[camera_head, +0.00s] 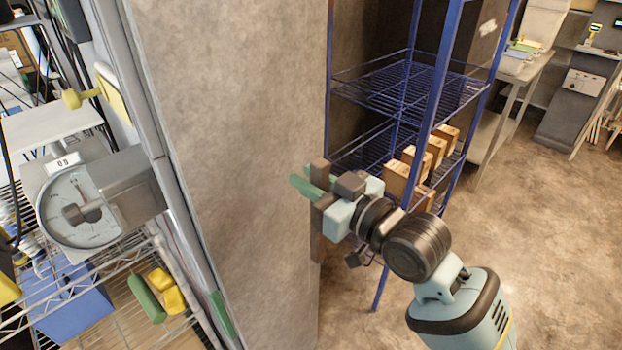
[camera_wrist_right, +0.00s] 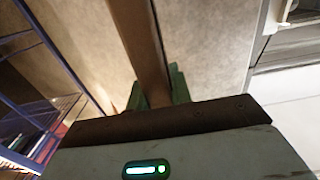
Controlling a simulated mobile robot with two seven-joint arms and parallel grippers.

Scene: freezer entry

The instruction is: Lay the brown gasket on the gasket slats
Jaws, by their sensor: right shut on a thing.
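My right gripper (camera_head: 308,183) has green fingers and is beside the edge of the large grey-brown wall panel. It is shut on a brown strip, which I take as the brown gasket (camera_head: 318,225). The gasket hangs roughly upright from the fingers, with a short end above them. In the right wrist view the gasket (camera_wrist_right: 140,40) runs away from between the green fingers (camera_wrist_right: 160,90). I cannot tell for sure which surface is the gasket slats; the blue wire shelf (camera_head: 375,85) stands behind and to the right of the gripper. My left gripper is not in view.
Several wooden blocks (camera_head: 437,150) stand on the lower blue shelf, close behind my right arm. The wall panel (camera_head: 235,130) fills the middle. A dial scale (camera_head: 70,205) and a wire rack are at left. Open floor (camera_head: 530,230) lies at right.

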